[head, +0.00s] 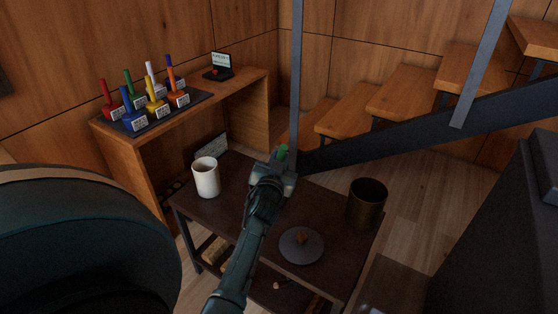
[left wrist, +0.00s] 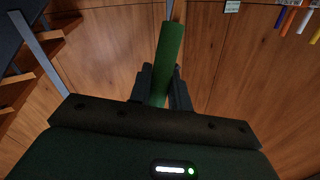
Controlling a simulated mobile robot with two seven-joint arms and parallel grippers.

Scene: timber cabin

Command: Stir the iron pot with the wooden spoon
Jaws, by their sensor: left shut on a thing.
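A dark brown cylindrical pot (head: 367,203), open at the top, stands upright at the right end of the low dark table (head: 240,215). My left gripper (head: 279,165) is above the table's far edge, left of the pot and apart from it. It is shut on a green rod-like handle (head: 283,150). In the left wrist view the green handle (left wrist: 169,55) stands between the two dark fingers (left wrist: 161,82). The handle's other end is hidden, so I cannot tell whether it is a wooden spoon. My right gripper is not in view.
A white mug (head: 206,178) stands on the table's left part. A grey disc with a brown knob (head: 301,246) lies near the front. Metal stair posts (head: 296,80) rise behind my gripper.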

